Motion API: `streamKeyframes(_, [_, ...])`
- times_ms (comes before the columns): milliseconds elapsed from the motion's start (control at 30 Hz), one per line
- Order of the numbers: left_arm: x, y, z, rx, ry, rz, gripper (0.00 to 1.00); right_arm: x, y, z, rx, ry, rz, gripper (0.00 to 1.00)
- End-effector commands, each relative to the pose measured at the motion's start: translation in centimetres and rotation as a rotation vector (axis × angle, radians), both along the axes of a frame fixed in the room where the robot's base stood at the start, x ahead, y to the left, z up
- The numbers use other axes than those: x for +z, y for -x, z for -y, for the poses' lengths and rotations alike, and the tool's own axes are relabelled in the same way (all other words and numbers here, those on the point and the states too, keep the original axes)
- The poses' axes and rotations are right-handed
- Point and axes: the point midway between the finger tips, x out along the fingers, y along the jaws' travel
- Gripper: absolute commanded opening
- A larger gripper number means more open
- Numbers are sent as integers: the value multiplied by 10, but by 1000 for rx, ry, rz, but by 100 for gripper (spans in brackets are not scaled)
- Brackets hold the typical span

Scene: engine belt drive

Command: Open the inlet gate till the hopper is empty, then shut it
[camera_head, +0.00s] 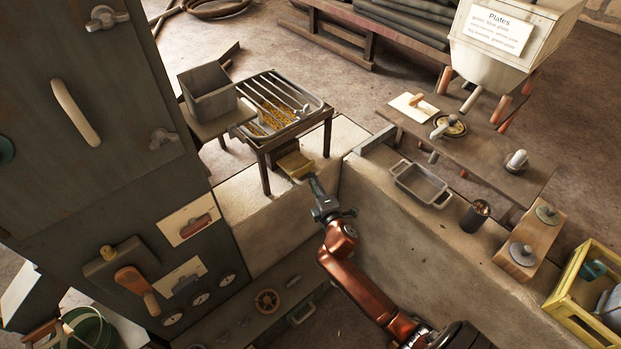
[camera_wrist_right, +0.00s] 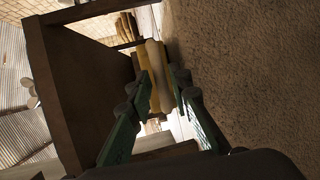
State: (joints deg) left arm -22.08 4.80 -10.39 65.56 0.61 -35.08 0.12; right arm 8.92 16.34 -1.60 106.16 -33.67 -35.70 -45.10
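A slatted hopper (camera_head: 318,104) on dark legs stands at the top centre, with yellow grains visible between its bars. A yellowish tray-like piece (camera_head: 296,164) sits below its near edge; I cannot tell for sure if it is the inlet gate. My right gripper (camera_head: 315,183) reaches up to this piece from the front. In the right wrist view, its green fingers (camera_wrist_right: 165,78) stand on either side of a yellowish bar (camera_wrist_right: 157,60). I cannot tell whether they grip it or stand open around it. My left gripper is out of view.
A dark panel (camera_head: 75,165) with handles and gauges stands left. A grey bin (camera_head: 207,92) stands beside the hopper. A stone ledge (camera_head: 400,215) carries a metal pan (camera_head: 420,184) and a dark cup (camera_head: 474,215). A bench (camera_head: 480,150) and a white container (camera_head: 500,60) are at right.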

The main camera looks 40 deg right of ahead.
Motion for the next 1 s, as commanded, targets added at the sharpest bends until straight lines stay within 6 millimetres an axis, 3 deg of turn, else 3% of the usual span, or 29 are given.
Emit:
streamKeyframes(233, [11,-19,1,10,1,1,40,-6,-24,8,0,-1,-1,19])
streamKeyframes(600, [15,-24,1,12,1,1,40,-5,-29,10,0,-2,0,19])
streamKeyframes(867, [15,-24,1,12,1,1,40,-6,-29,9,-1,-3,0,1])
streamKeyframes(1000, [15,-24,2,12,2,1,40,-6,-29,9,-1,-3,0,0])
